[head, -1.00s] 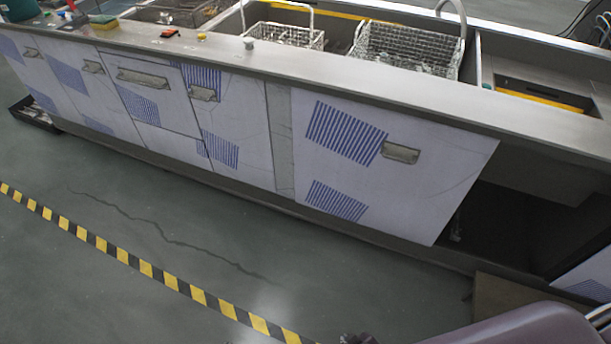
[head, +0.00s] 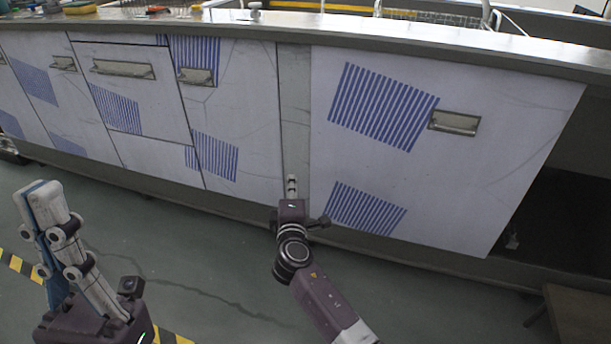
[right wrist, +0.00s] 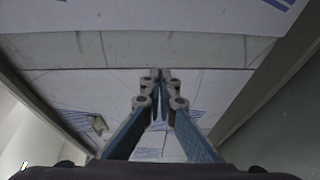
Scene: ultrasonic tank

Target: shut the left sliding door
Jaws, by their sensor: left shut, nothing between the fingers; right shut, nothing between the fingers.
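The sliding door (head: 400,190) is a large white panel with blue striped patches and a metal handle (head: 455,122) near its right edge. A dark opening (head: 550,220) shows to its right. Its left edge is beside a grey upright strip (head: 295,110). My right gripper (head: 292,182) is shut and empty, in front of the lower part of this strip, left of the door. In the right wrist view its closed fingertips (right wrist: 160,75) point toward the strip (right wrist: 130,50); contact cannot be told. My left gripper (head: 40,190) is shut and empty, pointing up at the lower left, away from the door.
The countertop (head: 350,32) overhangs the fronts, with wire baskets (head: 430,17) at the back. More panels with handles (head: 196,77) lie left of the strip. A brown block-like thing (head: 575,315) stands at the lower right. The floor in front (head: 190,260) is mostly clear.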

